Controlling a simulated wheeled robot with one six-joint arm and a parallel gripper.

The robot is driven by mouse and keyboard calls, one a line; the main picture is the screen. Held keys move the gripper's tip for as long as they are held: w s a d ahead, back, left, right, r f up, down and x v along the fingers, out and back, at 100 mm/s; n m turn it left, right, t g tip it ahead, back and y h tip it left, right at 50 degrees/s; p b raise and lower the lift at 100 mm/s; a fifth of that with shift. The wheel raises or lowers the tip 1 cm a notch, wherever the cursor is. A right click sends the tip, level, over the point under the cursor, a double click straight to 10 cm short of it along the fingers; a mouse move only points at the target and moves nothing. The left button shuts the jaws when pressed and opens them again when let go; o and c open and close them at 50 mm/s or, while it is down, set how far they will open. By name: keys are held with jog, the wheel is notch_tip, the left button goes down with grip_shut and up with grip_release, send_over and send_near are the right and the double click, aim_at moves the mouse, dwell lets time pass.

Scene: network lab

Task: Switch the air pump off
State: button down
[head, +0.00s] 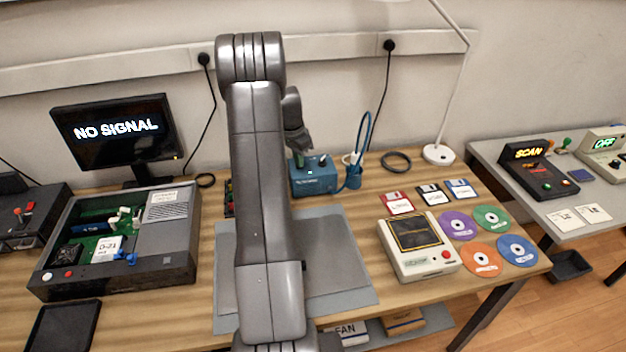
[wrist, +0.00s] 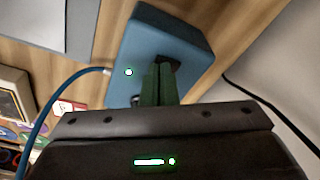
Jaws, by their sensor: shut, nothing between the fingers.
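The air pump is a blue box (head: 318,181) on the wooden bench, behind the grey mat. A blue hose (head: 365,135) joins it at its right side. In the wrist view the pump (wrist: 183,37) fills the upper middle, with a small lit lamp (wrist: 128,72) on its top face. My gripper (head: 299,161) points down at the left part of the pump. Its green fingers (wrist: 160,68) are together and empty, with their tips over a dark part of the pump's top. The fingers partly hide that dark part, so its position and any contact cannot be told.
A grey mat (head: 345,278) lies in front of the pump. To the right are several floppy disks, discs and a cream device (head: 420,262). An opened computer case (head: 60,278) and a NO SIGNAL monitor (head: 115,130) stand left. The wall is close behind.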

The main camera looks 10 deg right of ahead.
jog(key=shift+r+p, duration=1.85)
jog(key=shift+r, duration=1.55)
jog(key=shift+f, duration=0.15)
notch_tip(320, 180, down, 7)
jog(key=b, duration=0.4)
jog(key=shift+r, duration=0.25)
